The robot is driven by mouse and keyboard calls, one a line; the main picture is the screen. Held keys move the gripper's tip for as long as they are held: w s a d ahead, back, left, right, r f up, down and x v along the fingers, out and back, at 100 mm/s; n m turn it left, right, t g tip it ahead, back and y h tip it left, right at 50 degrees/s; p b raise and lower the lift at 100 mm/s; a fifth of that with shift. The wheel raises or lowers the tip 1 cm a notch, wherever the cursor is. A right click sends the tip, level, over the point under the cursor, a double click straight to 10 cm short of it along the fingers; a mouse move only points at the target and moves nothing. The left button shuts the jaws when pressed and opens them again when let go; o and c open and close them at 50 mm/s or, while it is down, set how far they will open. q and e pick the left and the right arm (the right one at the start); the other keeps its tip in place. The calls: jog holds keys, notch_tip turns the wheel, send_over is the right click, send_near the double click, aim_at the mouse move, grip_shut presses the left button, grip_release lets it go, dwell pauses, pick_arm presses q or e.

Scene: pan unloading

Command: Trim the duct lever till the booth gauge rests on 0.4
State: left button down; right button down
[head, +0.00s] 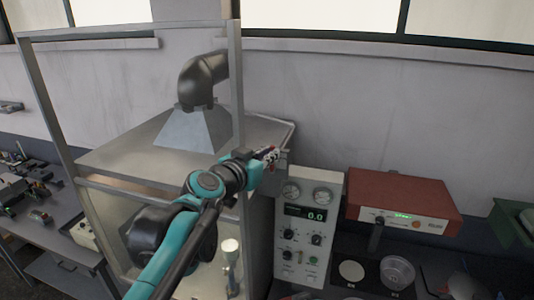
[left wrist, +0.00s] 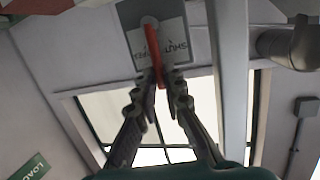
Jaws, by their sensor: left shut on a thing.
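My left gripper (head: 269,157) is at the upper right side of the booth (head: 130,150). In the left wrist view my left gripper (left wrist: 163,76) is shut on the red duct lever (left wrist: 153,45). The lever stands almost upright in that picture, in front of a grey plate (left wrist: 177,38) lettered "SHUT" on its right part; the lettering left of the lever is partly hidden. The gauge panel (head: 291,252) stands just right of the booth. Its digital display (head: 306,214) reads 0.0 in green. My right gripper is not in view.
A metal duct elbow (head: 200,77) rises from the hood (head: 192,130). A red-brown instrument box (head: 402,196) stands right of the panel, above a dark bench with round plates (head: 397,272). A grey workbench (head: 45,225) with small items is at the left.

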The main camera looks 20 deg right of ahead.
pick_arm(q)
jog(key=shift+s+d+m, duration=0.15)
jog(key=shift+d+m, duration=0.15)
jog(key=shift+m, duration=0.3)
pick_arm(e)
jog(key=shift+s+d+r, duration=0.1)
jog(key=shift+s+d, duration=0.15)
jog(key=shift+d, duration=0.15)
pick_arm(q)
jog(key=c, duration=1.6)
grip_release()
jog(key=v, duration=1.2)
jog(key=shift+s, duration=0.15)
jog(key=shift+d+r, duration=0.1)
